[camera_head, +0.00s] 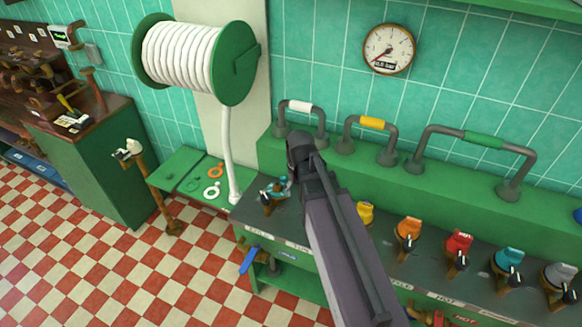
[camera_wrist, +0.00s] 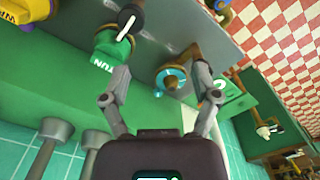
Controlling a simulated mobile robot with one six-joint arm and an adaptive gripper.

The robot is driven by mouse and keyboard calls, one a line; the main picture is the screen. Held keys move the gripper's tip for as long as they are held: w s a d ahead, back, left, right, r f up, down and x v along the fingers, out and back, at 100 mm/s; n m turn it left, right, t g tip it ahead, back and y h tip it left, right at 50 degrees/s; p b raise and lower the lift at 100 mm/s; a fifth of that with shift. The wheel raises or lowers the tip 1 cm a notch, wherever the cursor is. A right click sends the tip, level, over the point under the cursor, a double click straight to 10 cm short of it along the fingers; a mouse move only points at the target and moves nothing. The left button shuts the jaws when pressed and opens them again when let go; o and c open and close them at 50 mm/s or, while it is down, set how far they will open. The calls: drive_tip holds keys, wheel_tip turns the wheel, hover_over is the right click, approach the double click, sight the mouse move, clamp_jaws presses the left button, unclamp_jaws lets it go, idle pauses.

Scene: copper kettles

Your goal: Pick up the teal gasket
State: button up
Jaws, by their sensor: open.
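A teal ring, which looks like the teal gasket (camera_wrist: 170,74), sits around or against a brass tap on the dark counter in the wrist view. In the head view teal shows at the leftmost tap (camera_head: 281,184), partly hidden by tap parts. My gripper (camera_wrist: 161,82) is open and empty, its two fingers spread with the ring and brass tap between them in the picture. I cannot tell how far above them it is. In the head view my gripper (camera_head: 299,145) hangs over the counter's left end, its fingertips hard to make out.
A green side shelf (camera_head: 172,165) at the left holds orange, green and white rings. Several coloured taps, such as the red one (camera_head: 459,244), line the counter to the right. Pipe handles (camera_head: 372,124) rise behind. A hose reel (camera_head: 190,58) hangs above left, its white hose descending nearby.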

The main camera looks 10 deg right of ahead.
drive_tip(key=s+m, duration=0.1)
drive_tip(key=s, duration=0.5)
drive_tip(key=shift+s+f, duration=0.15)
drive_tip(key=shift+s, duration=0.1)
drive_tip(key=c, duration=0.3)
drive_tip(key=shift+d, duration=0.15)
